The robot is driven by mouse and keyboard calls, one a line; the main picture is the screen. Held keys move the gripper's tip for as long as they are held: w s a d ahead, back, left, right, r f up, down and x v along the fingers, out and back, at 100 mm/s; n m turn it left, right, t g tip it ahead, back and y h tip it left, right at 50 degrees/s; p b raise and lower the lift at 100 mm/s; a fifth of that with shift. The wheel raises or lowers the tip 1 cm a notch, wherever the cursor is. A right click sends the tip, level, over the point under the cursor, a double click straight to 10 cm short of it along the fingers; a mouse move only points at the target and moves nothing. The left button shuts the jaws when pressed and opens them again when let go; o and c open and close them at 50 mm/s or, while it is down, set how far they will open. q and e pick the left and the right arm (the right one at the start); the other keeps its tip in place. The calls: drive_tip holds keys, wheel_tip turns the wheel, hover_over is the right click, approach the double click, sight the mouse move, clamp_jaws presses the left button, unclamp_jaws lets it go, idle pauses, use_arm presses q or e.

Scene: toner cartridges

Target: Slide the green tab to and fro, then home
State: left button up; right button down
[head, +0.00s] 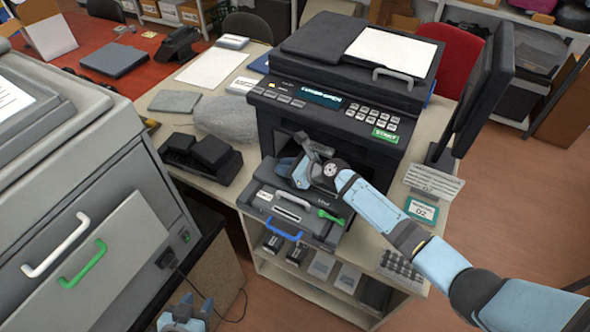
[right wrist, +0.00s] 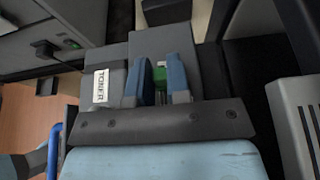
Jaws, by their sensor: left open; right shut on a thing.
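The green tab (right wrist: 160,74) shows in the right wrist view between the two blue fingers of my right gripper (right wrist: 155,84). It sits on a dark grey cartridge (right wrist: 165,44) with a white toner label (right wrist: 101,86). My right gripper is shut on the tab. In the head view my right gripper (head: 305,172) is at the open front of the black printer (head: 330,70), over the pulled-out grey tray, and hides the tab there. My left gripper (head: 187,312) is open and empty at the bottom edge, apart from everything.
A large grey machine (head: 60,130) with white and green handles stands at left. A monitor (head: 484,85) stands right of the printer. Several boxes sit on the shelf below.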

drive_tip(key=shift+a+r, duration=0.1)
drive_tip(key=shift+a, duration=0.05)
drive_tip(key=c, duration=1.2)
unclamp_jaws()
drive_tip(key=shift+o, duration=0.6)
drive_tip(key=shift+w+a, duration=0.1)
drive_tip(key=shift+a, duration=0.05)
drive_tip(key=v, duration=1.4)
